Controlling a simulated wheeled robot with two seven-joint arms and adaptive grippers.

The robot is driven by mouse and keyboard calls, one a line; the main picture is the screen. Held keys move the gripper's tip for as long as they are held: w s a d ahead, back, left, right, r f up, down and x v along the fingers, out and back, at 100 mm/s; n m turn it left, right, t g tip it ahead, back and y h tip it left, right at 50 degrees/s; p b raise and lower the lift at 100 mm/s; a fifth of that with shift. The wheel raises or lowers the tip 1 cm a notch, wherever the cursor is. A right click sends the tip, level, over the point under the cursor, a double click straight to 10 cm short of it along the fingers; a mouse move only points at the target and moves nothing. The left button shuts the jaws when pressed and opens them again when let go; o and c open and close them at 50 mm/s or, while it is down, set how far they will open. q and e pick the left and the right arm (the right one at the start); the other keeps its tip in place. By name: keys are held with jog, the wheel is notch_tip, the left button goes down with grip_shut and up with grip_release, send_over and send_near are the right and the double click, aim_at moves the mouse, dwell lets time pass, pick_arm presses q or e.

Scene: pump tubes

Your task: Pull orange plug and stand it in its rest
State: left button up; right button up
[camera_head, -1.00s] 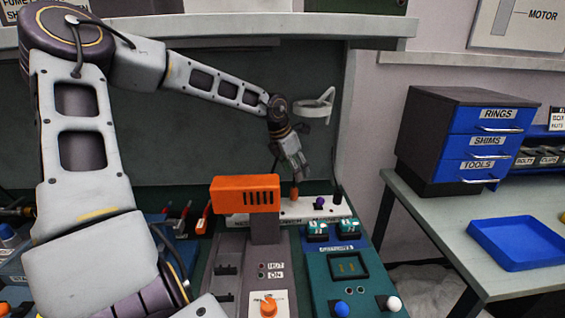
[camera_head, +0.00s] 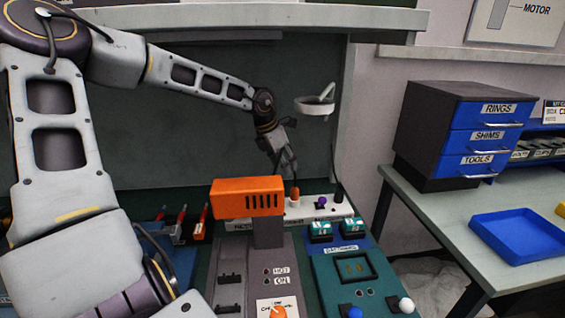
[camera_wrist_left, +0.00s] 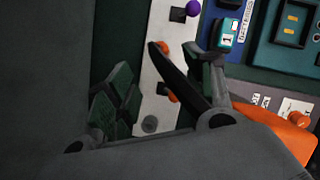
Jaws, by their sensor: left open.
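The orange plug (camera_head: 295,192) stands in the white power strip (camera_head: 328,208) at the back of the bench, just behind the orange-headed device. My left gripper (camera_head: 288,168) reaches down from the left, close above the plug. In the left wrist view, the gripper (camera_wrist_left: 160,68) is open, its fingers apart over the white strip (camera_wrist_left: 158,75). Orange (camera_wrist_left: 173,97) shows between the fingers, partly hidden by a dark slanted bar. I cannot tell whether a finger touches the plug. I cannot make out the plug's rest. My right gripper is not in view.
A purple knob or plug (camera_head: 321,201) sits on the strip, right of the orange plug. The orange device head (camera_head: 247,196) stands in front. A white ring (camera_head: 315,106) projects near my wrist. Teal-green panels (camera_head: 357,285) lie at front right; a blue tray (camera_head: 518,236) is on the side table.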

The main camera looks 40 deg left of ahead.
pick_arm(q)
jog(key=shift+a+f, duration=0.15)
jog(key=shift+f, duration=0.1)
send_over(295, 187)
jog(key=s, duration=0.3)
jog(key=shift+f, duration=2.75)
jog(key=shift+w+a+b+x, duration=0.15)
jog(key=shift+a+b+x, duration=0.1)
jog(key=shift+x, duration=0.75)
jog(key=shift+w+a+b+x, duration=0.1)
jog(key=shift+b+x, duration=0.1)
jog(key=shift+x, duration=1.9)
jog(key=shift+w+d+f, duration=0.1)
jog(key=shift+w+f, duration=0.2)
jog(key=shift+f, duration=0.2)
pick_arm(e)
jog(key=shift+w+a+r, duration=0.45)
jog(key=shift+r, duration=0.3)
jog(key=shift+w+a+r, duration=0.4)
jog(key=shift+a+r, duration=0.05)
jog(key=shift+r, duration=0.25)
pick_arm(q)
jog(key=shift+c, duration=0.3)
